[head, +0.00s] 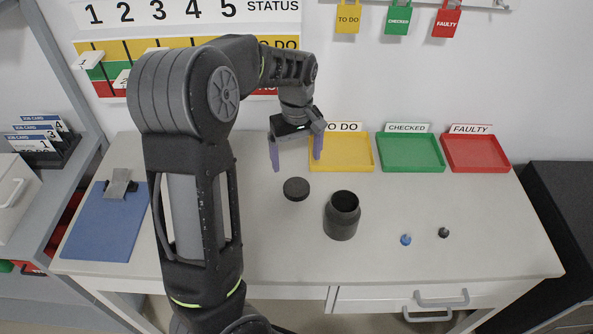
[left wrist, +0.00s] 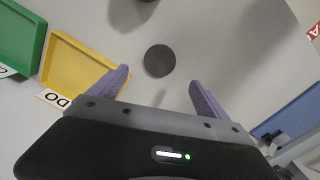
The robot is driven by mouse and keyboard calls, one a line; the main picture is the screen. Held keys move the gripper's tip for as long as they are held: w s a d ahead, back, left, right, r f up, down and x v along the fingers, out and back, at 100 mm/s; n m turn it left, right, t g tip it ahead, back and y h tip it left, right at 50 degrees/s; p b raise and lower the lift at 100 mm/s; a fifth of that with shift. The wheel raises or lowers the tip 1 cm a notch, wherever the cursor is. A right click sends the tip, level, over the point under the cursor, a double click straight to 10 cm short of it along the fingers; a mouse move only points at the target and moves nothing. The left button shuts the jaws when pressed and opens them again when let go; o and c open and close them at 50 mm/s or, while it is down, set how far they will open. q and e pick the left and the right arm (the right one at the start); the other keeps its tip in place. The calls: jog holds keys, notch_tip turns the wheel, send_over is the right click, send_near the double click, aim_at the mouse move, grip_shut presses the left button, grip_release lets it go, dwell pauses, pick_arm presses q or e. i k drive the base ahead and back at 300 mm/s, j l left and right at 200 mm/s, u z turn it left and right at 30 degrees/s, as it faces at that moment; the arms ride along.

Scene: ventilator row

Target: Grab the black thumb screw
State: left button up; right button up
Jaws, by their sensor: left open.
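A small black thumb screw (head: 444,232) lies on the table at the right, beside a blue thumb screw (head: 405,239). My left gripper (head: 296,165) is open and empty above the table, left of the yellow tray. It is well to the left of the black thumb screw and apart from it. In the left wrist view, the open purple fingers (left wrist: 160,92) have a round black lid (left wrist: 159,61) beyond them on the table. The black thumb screw cannot be made out in the left wrist view. My right gripper is not in view.
An open black jar (head: 342,215) stands between my left gripper and the screws, with the lid to its left. Yellow (head: 341,152), green (head: 411,152) and red (head: 475,153) trays line the back. A blue clipboard (head: 103,225) lies at left. The front right table is clear.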

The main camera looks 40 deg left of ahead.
aim_at(444, 232)
jog(key=k, duration=1)
